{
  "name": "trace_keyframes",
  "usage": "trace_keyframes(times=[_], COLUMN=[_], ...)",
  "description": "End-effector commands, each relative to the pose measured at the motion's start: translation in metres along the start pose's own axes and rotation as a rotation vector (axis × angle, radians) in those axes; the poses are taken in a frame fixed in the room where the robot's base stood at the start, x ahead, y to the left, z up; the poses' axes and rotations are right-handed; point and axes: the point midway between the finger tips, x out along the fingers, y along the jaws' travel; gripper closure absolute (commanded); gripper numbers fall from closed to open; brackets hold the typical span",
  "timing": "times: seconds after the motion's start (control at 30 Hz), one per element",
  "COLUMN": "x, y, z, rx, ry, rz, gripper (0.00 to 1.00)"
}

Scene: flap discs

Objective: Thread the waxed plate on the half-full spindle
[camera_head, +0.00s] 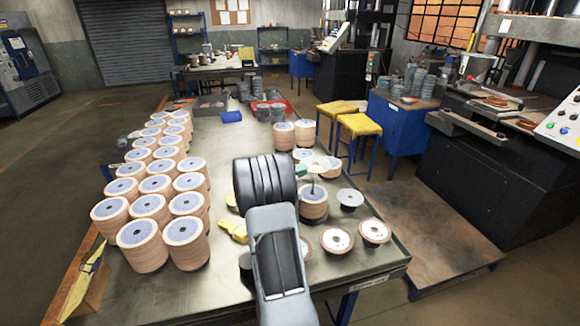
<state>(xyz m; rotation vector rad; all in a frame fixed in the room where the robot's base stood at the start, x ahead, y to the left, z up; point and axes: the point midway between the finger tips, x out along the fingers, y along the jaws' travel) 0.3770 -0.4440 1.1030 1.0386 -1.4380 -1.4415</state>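A spindle (313,187) stands up as a thin dark rod from a short stack of discs (313,211), right of my arm. A pale, thin round plate (320,163) shows near the rod's top, beside a small greenish part at the arm's edge. I cannot tell if it is the waxed plate, whether it is held, or whether it is around the rod or behind it. My gripper is mostly hidden behind my dark arm, so its fingers cannot be made out. A grey plate (350,197) sits on a dark support to the right.
Tall disc stacks (143,245) fill the left of the metal table (235,292). More stacks (284,136) stand behind the spindle. A yellow object (234,230) lies left of my arm.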

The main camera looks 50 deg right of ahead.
Motion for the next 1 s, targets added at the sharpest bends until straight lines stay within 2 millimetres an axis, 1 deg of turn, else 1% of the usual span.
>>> trace_keyframes(times=[0.27, 0.7, 0.83, 1.0], x=[-0.004, -0.004, -0.003, -0.003], y=[-0.011, -0.049, -0.053, -0.054], z=[-0.003, -0.003, -0.002, -0.002], rx=[0.000, -0.001, 0.000, 0.001], ry=[0.009, 0.008, 0.007, 0.006], rz=[0.003, 0.003, 0.003, 0.003], gripper=[1.00, 1.00, 1.00, 1.00])
